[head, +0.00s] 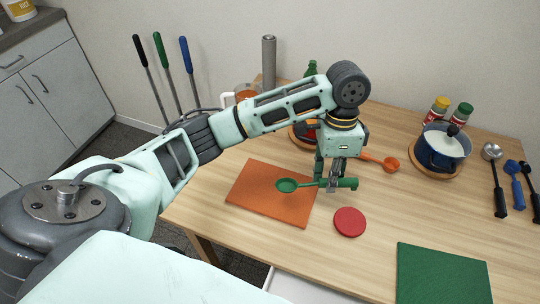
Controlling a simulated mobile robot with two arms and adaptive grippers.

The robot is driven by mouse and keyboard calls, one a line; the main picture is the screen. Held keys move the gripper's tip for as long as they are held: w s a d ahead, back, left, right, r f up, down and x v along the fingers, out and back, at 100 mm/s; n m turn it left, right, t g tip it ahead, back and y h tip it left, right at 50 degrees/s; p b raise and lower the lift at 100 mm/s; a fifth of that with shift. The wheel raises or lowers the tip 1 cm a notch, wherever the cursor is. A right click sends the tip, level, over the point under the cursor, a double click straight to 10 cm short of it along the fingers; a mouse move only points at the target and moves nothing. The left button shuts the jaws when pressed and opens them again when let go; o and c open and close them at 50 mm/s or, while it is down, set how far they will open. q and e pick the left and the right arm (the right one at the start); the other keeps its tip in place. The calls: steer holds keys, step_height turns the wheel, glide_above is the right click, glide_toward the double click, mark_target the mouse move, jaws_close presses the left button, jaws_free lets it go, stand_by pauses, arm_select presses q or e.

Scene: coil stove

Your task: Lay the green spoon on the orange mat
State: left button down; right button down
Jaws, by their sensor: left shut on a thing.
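The green spoon (288,185) is held level in my left gripper (333,186). The gripper is shut on the spoon's handle and points down. The spoon's bowl is to the left of the fingers, and the handle end sticks out to the right. The orange mat (265,206) lies flat on the wooden table. The bowl shows over the mat's upper right part, and the gripper shows near the mat's right edge. I cannot tell the exact height of the spoon above the mat. My right gripper is not in view.
A red disc (349,222) lies right of the mat. A green board (442,275) is at the front right. A blue pot (443,147) stands on a round board, with dark and steel utensils (495,180) to its right. An orange spoon (381,160) lies behind the gripper.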

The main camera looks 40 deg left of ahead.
arm_select(q)
steer(key=a+f, duration=0.2)
steer(key=a, duration=0.1)
steer(key=a+f, duration=0.2)
steer(key=a, duration=0.2)
steer(key=a+f+p, duration=0.1)
steer(key=a+f, duration=0.1)
steer(key=a, duration=0.2)
steer(key=shift+s+a+f, duration=0.2)
steer(key=shift+s, duration=0.05)
steer(key=shift+a+f, duration=0.1)
steer(key=shift+f, duration=2)
steer(key=shift+f, duration=0.1)
steer(key=c, duration=1.6)
jaws_free()
steer(key=r, duration=0.4)
steer(key=w+a+r, duration=0.1)
steer(key=r, duration=0.7)
steer(key=shift+w+a+b, duration=0.2)
steer(key=shift+w+b, duration=0.1)
steer(key=shift+w, duration=0.1)
